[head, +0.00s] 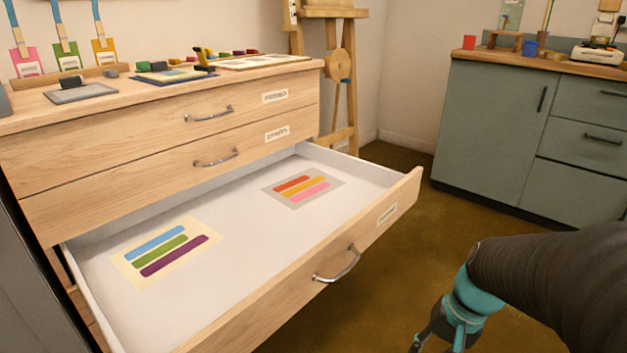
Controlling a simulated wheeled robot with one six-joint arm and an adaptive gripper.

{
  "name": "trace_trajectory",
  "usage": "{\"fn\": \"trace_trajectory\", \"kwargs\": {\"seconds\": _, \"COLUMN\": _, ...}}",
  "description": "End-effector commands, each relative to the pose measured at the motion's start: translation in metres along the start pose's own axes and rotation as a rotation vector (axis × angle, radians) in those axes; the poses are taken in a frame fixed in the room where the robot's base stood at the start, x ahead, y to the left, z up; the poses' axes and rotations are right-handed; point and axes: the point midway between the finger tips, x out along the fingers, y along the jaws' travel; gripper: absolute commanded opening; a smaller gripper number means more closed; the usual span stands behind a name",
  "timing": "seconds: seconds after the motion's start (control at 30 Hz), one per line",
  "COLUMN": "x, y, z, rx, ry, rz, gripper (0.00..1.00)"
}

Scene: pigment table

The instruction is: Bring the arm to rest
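My gripper (436,338) is at the bottom edge of the head view, right of the open drawer's front. Only part of it shows, dark and pointing down below a teal wrist, and its fingertips run out of the picture. My arm comes in from the right edge in a dark sleeve. The gripper appears apart from the drawer handle (338,266). I cannot see whether it holds anything.
The wooden cabinet's bottom drawer (235,235) stands open, holding two colour-striped cards (128,262) (304,202). Two upper drawers are shut. Pigment pieces and sheets lie on top. An easel (340,80) and a green cabinet (495,130) stand behind. Brown floor (420,210) is clear between.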

Motion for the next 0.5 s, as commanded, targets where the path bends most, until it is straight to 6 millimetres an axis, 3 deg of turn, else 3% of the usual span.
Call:
{"fn": "trace_trajectory", "kwargs": {"seconds": 0.03, "x": -0.017, "y": -0.003, "z": 0.004, "rx": -0.038, "ry": 0.056, "rz": 0.035, "gripper": 0.36}}
{"fn": "trace_trajectory", "kwargs": {"seconds": 0.27, "x": -0.075, "y": -0.014, "z": 0.022, "rx": -0.215, "ry": 0.285, "rz": 0.155, "gripper": 0.36}}
{"fn": "trace_trajectory", "kwargs": {"seconds": 0.5, "x": -0.129, "y": -0.038, "z": 0.054, "rx": -0.396, "ry": 0.461, "rz": 0.179, "gripper": 0.36}}
